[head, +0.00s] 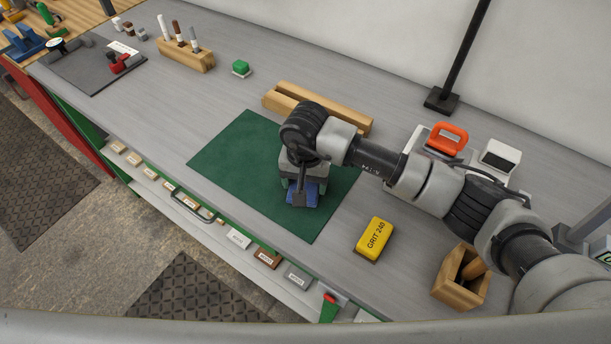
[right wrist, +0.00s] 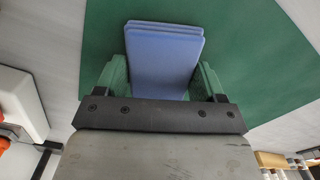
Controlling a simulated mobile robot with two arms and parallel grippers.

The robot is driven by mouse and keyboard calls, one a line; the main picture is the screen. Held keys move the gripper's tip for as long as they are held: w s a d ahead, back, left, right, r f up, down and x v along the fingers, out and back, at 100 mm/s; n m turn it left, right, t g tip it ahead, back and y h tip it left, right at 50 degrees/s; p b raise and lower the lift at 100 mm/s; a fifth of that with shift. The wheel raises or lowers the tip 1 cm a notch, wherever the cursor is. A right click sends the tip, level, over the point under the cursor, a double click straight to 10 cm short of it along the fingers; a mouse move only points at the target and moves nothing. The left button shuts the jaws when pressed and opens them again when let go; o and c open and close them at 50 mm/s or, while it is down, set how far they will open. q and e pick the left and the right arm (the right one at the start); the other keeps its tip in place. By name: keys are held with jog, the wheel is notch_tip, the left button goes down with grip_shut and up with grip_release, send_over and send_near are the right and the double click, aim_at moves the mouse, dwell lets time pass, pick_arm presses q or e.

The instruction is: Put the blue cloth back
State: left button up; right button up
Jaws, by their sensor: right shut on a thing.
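The blue cloth (head: 303,197) is folded and sits between the green fingers of my right gripper (head: 300,190), over the right part of the green mat (head: 235,150). In the right wrist view the cloth (right wrist: 165,55) shows as a folded stack with its layers seen at the far edge. My right gripper (right wrist: 162,75) is shut on it there, one finger on each side. I cannot tell whether the cloth touches the mat. My left gripper is not in view.
A yellow GRIT 240 block (head: 375,239) and a wooden box (head: 447,285) stand right of the mat. A slotted wooden block (head: 350,121) lies behind it. An orange-handled tool (head: 447,136) is at the back right.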

jog(key=shift+f, duration=0.1)
jog(key=shift+f+b, duration=0.2)
jog(key=shift+b, duration=0.15)
jog(key=o, duration=0.8)
jog(key=shift+r, duration=0.1)
jog(key=shift+o, duration=0.2)
jog(key=shift+r, duration=0.35)
notch_tip(320, 180, up, 12)
jog(key=b, duration=0.2)
jog(key=shift+f+b, duration=0.2)
jog(key=shift+b, duration=0.2)
